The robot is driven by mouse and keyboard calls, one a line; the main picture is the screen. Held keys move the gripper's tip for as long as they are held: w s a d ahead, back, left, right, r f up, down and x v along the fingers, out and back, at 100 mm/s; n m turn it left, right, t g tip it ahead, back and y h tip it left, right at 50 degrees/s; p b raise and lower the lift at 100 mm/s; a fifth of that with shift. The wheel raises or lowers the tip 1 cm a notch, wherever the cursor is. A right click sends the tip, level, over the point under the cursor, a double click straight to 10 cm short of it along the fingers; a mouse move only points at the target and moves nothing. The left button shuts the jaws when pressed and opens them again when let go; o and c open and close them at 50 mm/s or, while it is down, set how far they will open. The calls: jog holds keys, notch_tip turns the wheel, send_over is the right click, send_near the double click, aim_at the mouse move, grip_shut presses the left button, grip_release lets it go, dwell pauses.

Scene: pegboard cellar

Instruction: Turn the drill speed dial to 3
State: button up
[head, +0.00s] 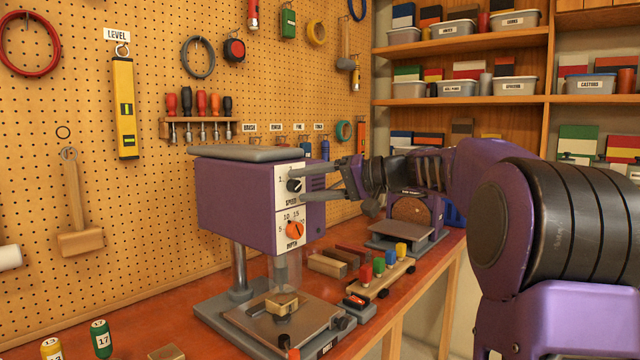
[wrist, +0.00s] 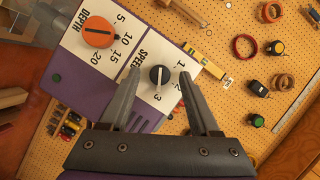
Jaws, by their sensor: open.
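The speed dial (head: 294,185) is a small black knob with a white mark, on the white front panel of the purple drill press (head: 235,200). In the wrist view, the dial (wrist: 159,75) has the numbers 1, 2 and 3 around it. Its white mark runs roughly down the picture, towards the 3, though it is too small to read exactly. My gripper (wrist: 160,72) is open, with one finger on each side of the dial and visible gaps between. In the head view, my gripper (head: 312,182) reaches the panel from the right.
The orange depth dial (head: 294,230) sits below the speed dial on the same panel. A wooden block (head: 282,303) lies on the drill's base plate. Colored pegs in a wooden holder (head: 383,280) stand to the right on the bench. The pegboard (head: 180,70) rises behind.

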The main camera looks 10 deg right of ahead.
jog(key=v, duration=1.7)
jog(key=shift+d+p, duration=0.2)
jog(key=shift+p, duration=0.15)
jog(key=shift+s, duration=0.1)
